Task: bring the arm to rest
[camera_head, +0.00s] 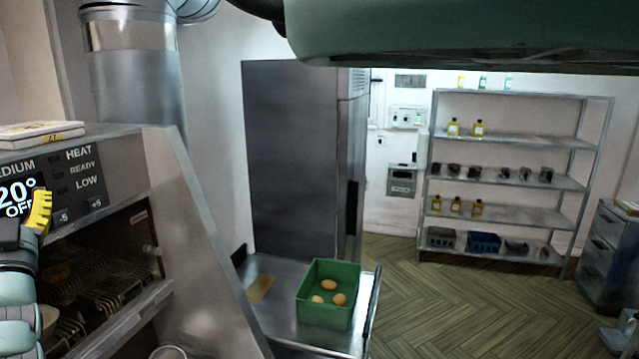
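The fingertips cannot be made out, and the rest is cut off by the left edge. I cannot tell whether the gripper is open or shut, or whether it touches the panel. A large green part, probably mine, crosses the top right.
A green crate (325,315) with eggs stands on a steel surface (275,318). Behind are a tall steel cabinet (295,160) and stocked shelving (515,140).

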